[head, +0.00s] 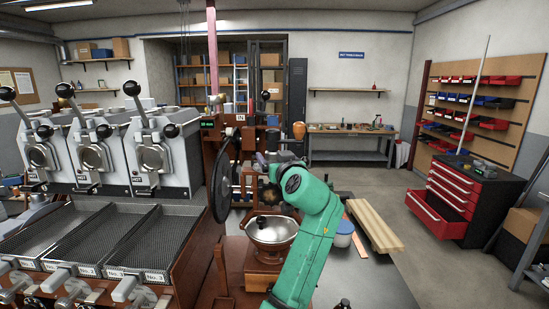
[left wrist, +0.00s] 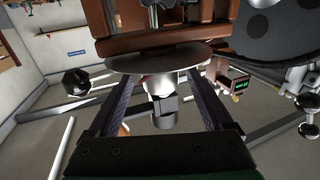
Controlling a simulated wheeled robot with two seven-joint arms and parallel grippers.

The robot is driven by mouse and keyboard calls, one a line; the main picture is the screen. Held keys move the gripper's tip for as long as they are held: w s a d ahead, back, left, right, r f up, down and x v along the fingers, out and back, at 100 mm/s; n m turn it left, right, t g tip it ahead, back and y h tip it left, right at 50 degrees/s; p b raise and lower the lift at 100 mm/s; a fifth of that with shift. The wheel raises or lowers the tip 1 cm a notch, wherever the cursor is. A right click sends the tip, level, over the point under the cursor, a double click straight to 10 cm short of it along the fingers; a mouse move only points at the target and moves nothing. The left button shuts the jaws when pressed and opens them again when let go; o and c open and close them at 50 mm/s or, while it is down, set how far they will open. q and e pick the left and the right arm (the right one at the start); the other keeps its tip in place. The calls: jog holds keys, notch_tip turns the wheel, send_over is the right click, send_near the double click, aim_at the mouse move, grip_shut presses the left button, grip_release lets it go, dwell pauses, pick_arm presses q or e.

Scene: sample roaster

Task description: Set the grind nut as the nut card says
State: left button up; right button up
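My left gripper (head: 261,163) is beside the upper part of the grinder, right of its big dark wheel (head: 222,186); my green wrist partly hides this area. In the left wrist view its two dark ridged fingers (left wrist: 162,78) stand wide apart. A grey stepped cylinder (left wrist: 164,112) with a pale, reddish-marked top shows between them, and I cannot tell whether it is the grind nut. A flat round disc (left wrist: 157,63) lies across the fingertips' end of the view. I cannot make out any contact. A small white card (head: 241,118) stands behind; its text is too small to read. My right gripper is not in view.
A metal bowl (head: 272,230) on a wooden base stands below my left wrist. The roaster (head: 160,150) and mesh trays (head: 155,240) fill the left. Wooden boards (head: 375,227) lie to the right. A red drawer cabinet (head: 452,193) stands farther right, with open floor before it.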

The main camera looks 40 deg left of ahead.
pick_arm(q)
jog(key=b+v, duration=0.5)
jog(key=v, duration=0.9)
jog(key=shift+d, duration=0.2)
jog(key=shift+s, duration=0.15)
jog(key=shift+r, duration=0.1)
